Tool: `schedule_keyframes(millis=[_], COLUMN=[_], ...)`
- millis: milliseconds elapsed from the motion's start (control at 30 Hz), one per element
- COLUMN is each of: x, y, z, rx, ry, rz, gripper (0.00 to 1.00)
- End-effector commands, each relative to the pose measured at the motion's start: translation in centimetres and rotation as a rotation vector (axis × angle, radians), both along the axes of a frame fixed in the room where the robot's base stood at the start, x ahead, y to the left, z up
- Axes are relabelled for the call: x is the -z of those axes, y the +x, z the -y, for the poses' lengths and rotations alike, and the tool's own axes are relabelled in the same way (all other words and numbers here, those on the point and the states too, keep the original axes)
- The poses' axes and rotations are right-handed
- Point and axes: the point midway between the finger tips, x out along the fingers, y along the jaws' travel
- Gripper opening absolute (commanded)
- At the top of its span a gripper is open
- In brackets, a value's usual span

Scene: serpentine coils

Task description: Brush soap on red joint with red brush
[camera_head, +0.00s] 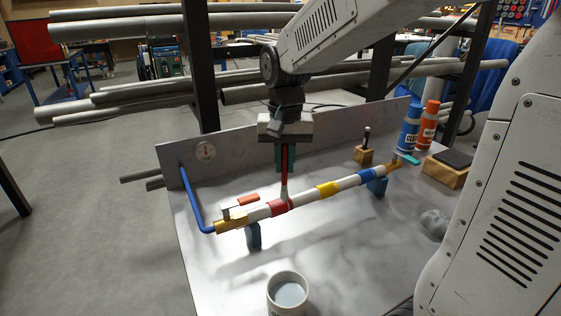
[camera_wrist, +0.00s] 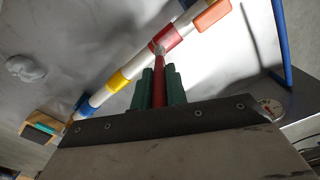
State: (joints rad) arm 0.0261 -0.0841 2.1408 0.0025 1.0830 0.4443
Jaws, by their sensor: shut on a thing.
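The pipe (camera_head: 305,196) is white with coloured bands and lies on supports above the metal table. The red joint (camera_head: 279,207) is its red band at the left part; it also shows in the wrist view (camera_wrist: 168,37). My gripper (camera_head: 285,160) is above the pipe, with green fingers shut on the red brush (camera_head: 285,172). The brush points down, and its tip is at the red joint, seemingly touching it. In the wrist view the red brush (camera_wrist: 159,85) runs between the green fingers to the red band. I cannot tell whether soap is on the joint.
A cup of greyish liquid (camera_head: 288,292) stands at the front. Blue (camera_head: 409,130) and orange (camera_head: 429,125) bottles, a wooden block with a dark pad (camera_head: 447,168) and a small wooden holder (camera_head: 364,153) stand at the right and back. A grey lump (camera_head: 434,222) lies at right.

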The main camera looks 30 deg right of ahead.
Motion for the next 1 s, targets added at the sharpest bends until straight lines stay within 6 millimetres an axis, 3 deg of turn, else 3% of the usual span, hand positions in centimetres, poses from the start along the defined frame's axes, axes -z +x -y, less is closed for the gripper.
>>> schedule_keyframes(millis=[267, 1000], x=[-0.1, 0.1], y=[0.0, 0.0], z=[0.1, -2.8], rx=[-0.001, -0.002], ry=[-0.001, 0.0], rz=[0.0, -0.001], gripper=[0.0, 0.0])
